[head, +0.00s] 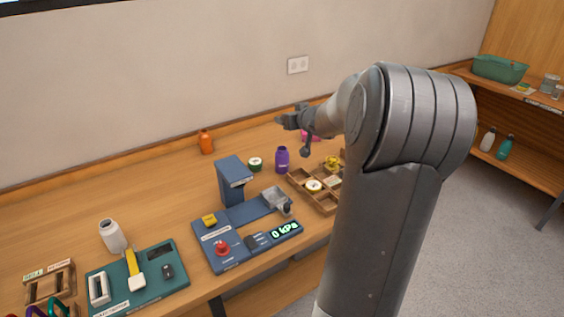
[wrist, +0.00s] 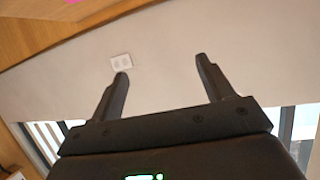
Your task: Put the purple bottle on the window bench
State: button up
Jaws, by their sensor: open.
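The purple bottle (head: 282,160) stands upright on the wooden workbench (head: 165,195), behind the divided wooden tray and right of the blue press. My gripper (head: 284,121) is raised above and behind the bottle in the head view, apart from it. In the wrist view my gripper (wrist: 162,72) is open, with nothing between its fingers. That view shows mostly wall and a wall outlet, not the bottle. I cannot tell which surface is the window bench.
A blue press with a gauge base (head: 215,250) stands in front of the bottle. A divided tray (head: 320,203), an orange bottle (head: 206,142), a tape roll (head: 255,164) and a teal mat (head: 110,282) share the bench. Wooden shelves (head: 525,98) stand at the right.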

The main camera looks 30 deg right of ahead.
send_near(285, 158)
jog(key=w, duration=0.2)
jog(key=x, duration=0.5)
jog(key=shift+w+a+f, duration=0.1)
jog(key=shift+w+f, duration=0.05)
jog(key=shift+f, duration=0.1)
jog(key=shift+d+f+x, duration=0.1)
jog(key=shift+x, duration=1.2)
jog(key=shift+d+f+x, duration=0.1)
jog(key=shift+d+x, duration=0.05)
jog(key=shift+x, duration=1.15)
jog(key=shift+c, duration=0.5)
